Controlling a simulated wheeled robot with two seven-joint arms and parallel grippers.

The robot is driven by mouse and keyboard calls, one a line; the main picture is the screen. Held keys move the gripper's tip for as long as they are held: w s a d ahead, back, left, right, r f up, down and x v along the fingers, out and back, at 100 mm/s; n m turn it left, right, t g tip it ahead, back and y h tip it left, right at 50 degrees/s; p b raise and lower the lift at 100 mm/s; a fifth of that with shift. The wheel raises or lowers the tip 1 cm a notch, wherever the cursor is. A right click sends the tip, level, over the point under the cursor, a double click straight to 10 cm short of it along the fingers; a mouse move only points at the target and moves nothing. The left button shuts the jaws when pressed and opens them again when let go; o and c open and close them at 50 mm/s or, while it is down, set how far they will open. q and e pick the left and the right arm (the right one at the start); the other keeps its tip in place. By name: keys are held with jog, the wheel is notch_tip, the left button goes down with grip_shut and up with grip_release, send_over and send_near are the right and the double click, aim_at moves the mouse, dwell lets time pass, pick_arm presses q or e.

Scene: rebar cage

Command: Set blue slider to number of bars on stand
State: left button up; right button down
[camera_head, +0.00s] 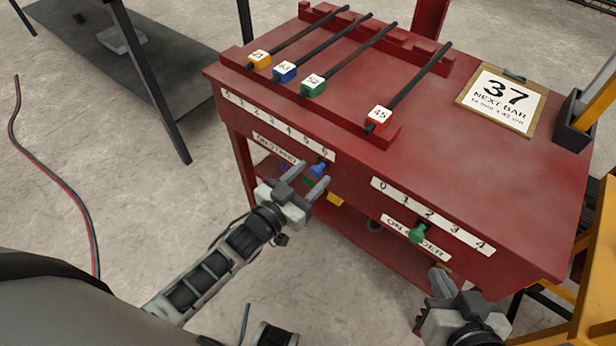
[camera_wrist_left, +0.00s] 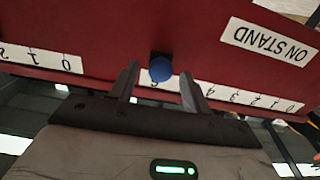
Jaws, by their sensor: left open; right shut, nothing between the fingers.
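The blue slider (camera_head: 319,170) sits near the 6 end of the ON STAND scale (camera_head: 275,121) on the red bench's front. My left gripper (camera_head: 308,181) is open, its fingers on either side of the blue knob. The left wrist view shows the knob (camera_wrist_left: 161,68) between the open fingers (camera_wrist_left: 158,88); I cannot tell whether they touch it. Several dark bars lie on the red stand (camera_head: 388,140), with orange (camera_head: 259,59), blue (camera_head: 285,71), green (camera_head: 313,85) and red (camera_head: 378,119) tagged ends. My right gripper (camera_head: 438,279) is shut and empty below the ON ORDER scale.
A green slider (camera_head: 417,233) stands near 2 on the ON ORDER scale (camera_head: 432,216). A card (camera_head: 501,101) reading 37 NEXT BAR lies on the bench top. A yellow frame (camera_head: 595,270) stands at the right. A dark table (camera_head: 130,60) stands back left.

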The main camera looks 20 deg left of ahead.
pick_arm(q)
jog(key=shift+c, duration=0.3)
grip_shut()
send_near(289, 141)
jog(key=x, duration=0.2)
jog(key=d+b+x, duration=0.1)
jog(key=x, duration=0.1)
jog(key=shift+a, duration=0.45)
jog(key=shift+o, duration=0.3)
grip_release()
jog(key=shift+r, duration=0.1)
pick_arm(e)
jog(key=shift+f, duration=0.25)
pick_arm(q)
jog(key=p+v, duration=0.1)
jog(key=v, duration=1.4)
jog(key=shift+s, duration=0.4)
pick_arm(e)
jog(key=shift+r, duration=0.15)
